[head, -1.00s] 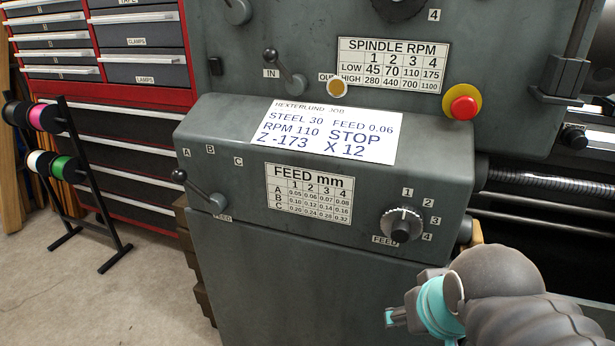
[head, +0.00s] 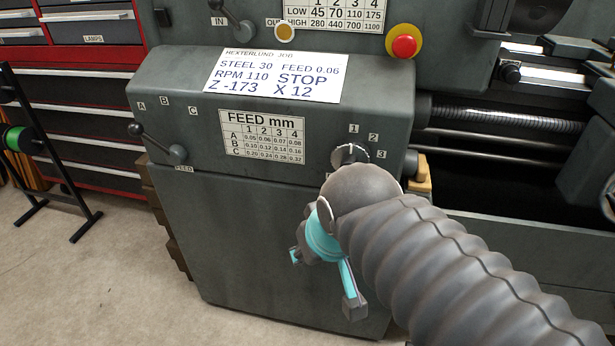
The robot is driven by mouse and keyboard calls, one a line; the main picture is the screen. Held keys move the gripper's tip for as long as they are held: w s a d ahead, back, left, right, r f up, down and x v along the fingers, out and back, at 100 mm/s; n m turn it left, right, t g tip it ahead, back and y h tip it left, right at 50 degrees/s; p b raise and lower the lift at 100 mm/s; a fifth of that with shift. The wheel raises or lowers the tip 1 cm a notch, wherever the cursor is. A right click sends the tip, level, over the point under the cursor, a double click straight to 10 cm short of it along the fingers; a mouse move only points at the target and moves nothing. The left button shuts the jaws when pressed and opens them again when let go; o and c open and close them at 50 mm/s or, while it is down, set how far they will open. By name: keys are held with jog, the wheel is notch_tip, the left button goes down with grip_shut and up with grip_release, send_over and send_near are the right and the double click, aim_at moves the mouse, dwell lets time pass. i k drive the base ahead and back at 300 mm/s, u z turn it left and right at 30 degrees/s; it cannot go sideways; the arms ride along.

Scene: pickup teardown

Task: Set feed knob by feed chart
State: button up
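The feed knob (head: 350,154) is on the right of the grey lathe housing, with labels 1, 2 and 3 around it; my arm hides its lower part and the label 4. I cannot tell its setting. The feed chart (head: 262,134) reads 0.05, 0.06, 0.07, 0.08 in row A. The job card (head: 275,75) reads FEED 0.06. The feed lever (head: 160,146) on the left has its handle near A. My gripper (head: 324,281), with teal parts, is below the knob, apart from it, fingers spread and empty.
A red stop button (head: 404,44) and an amber button (head: 285,32) sit above the job card. The lathe bed with its long screw (head: 500,118) is at right. A spool stand (head: 50,150) and red drawer cabinet (head: 95,90) stand at left. The floor at lower left is clear.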

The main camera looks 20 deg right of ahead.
aim_at(347, 151)
jog(key=u, duration=0.45)
jog(key=k, duration=0.95)
jog(key=z, duration=1)
jog(key=i, duration=0.45)
jog(key=u, duration=0.05)
